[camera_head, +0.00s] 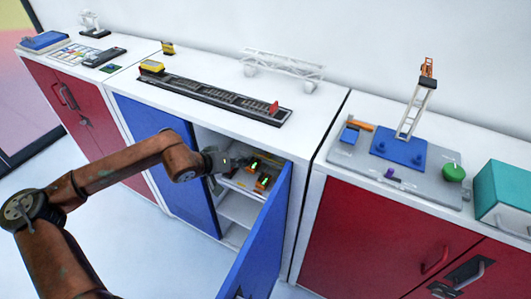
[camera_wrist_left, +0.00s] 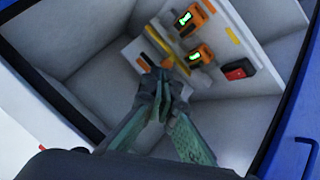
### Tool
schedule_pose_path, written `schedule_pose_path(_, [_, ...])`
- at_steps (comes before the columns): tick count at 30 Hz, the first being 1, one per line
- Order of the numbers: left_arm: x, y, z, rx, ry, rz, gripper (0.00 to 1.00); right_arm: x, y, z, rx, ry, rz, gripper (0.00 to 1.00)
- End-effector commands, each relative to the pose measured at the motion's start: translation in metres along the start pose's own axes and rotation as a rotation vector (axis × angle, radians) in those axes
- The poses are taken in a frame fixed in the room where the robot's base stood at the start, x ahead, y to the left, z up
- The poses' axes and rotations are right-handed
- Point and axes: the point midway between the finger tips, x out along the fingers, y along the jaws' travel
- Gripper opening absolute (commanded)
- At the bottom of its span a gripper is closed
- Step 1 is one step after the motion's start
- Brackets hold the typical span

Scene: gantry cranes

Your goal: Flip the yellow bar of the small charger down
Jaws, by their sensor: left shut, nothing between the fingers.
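Two orange chargers with lit green displays sit on a white board inside the open blue cabinet, the upper one (camera_wrist_left: 190,18) and the lower one (camera_wrist_left: 201,56). In the head view they show at the cabinet's upper shelf (camera_head: 262,181). A yellow bar (camera_wrist_left: 157,39) lies on the board left of the chargers, and a short yellow piece (camera_wrist_left: 233,35) is to their right. I cannot tell which charger is the small one. My left gripper (camera_wrist_left: 163,77) is shut and empty, its tips close below the lower charger; contact is unclear. It also shows in the head view (camera_head: 226,161). My right gripper is out of view.
The blue door (camera_head: 262,240) stands open on the right of the cabinet, and the left door (camera_head: 165,150) is beside my arm. A red-and-black block (camera_wrist_left: 238,69) is right of the chargers. A white shelf (camera_head: 238,209) lies below. Crane models stand on the counters above.

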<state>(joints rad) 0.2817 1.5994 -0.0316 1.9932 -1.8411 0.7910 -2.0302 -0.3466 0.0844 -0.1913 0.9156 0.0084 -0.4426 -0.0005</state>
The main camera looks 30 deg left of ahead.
Motion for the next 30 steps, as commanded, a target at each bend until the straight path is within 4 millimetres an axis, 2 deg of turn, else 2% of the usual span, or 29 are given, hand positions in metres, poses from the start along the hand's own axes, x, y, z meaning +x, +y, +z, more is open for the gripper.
schedule_pose_path(1, [-0.005,0.002,-0.001,0.137,0.024,-0.032,0.00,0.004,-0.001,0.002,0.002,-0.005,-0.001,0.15])
schedule_pose_path(3, [-0.013,0.005,-0.005,0.297,0.056,-0.073,0.00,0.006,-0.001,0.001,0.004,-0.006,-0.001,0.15])
schedule_pose_path(6, [-0.021,0.008,-0.011,0.455,0.088,-0.115,0.00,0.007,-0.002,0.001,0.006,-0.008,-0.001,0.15])
schedule_pose_path(9, [-0.026,0.009,-0.014,0.537,0.105,-0.138,0.00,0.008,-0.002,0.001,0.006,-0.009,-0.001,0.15])
schedule_pose_path(23, [-0.025,0.010,-0.016,0.556,0.110,-0.143,0.00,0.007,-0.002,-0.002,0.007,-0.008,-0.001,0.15])
schedule_pose_path(30, [-0.004,0.006,-0.018,0.551,0.111,-0.141,0.00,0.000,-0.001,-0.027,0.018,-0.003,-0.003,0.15])
